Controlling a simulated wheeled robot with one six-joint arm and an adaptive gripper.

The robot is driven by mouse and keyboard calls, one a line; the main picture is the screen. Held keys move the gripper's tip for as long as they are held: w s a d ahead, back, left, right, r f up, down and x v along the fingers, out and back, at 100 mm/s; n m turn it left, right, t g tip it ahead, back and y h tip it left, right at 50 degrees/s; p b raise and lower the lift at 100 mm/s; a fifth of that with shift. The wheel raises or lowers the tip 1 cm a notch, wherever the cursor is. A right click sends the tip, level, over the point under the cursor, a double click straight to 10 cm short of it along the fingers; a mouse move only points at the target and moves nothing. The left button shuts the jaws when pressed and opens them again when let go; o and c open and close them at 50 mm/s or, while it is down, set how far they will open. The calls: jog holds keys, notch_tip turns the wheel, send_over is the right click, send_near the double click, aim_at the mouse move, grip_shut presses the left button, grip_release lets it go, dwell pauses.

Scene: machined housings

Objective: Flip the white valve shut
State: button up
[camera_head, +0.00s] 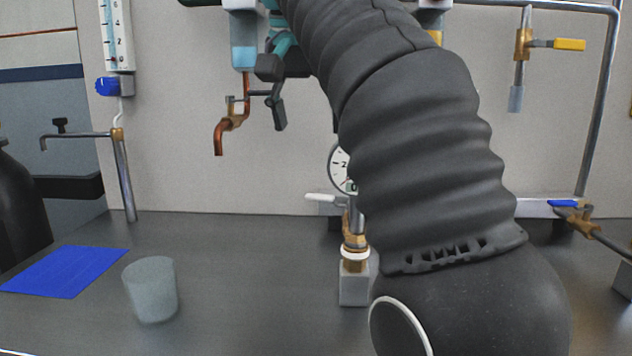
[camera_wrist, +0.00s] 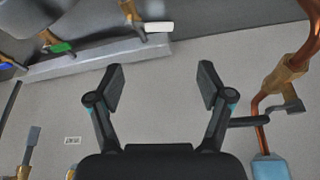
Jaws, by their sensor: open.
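The white valve's handle (camera_head: 320,197) sticks out sideways to the left from the low rail on the wall, beside the round gauge. In the wrist view, which is turned over, the white handle (camera_wrist: 159,27) is near the top, pointing right from its brass body (camera_wrist: 131,10). My gripper (camera_head: 272,92) is in front of the wall, up and left of the handle, by the copper spout. In the wrist view my gripper (camera_wrist: 161,88) has its two fingers wide apart with only bare wall between them. The handle lies beyond the fingertips, apart from them. My arm hides part of the rail.
A copper spout (camera_head: 232,122) with its lever is close beside my gripper. A green-handled valve (camera_wrist: 61,47) and a blue-handled valve (camera_head: 563,203) share the rail. A yellow-handled valve (camera_head: 569,45) is upper right. A cup (camera_head: 151,290) and a blue mat (camera_head: 65,272) lie on the bench.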

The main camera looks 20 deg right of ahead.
aim_at(320, 195)
jog(key=b+x, duration=0.2)
jog(key=x, duration=1.1)
jog(key=shift+s+f, duration=0.1)
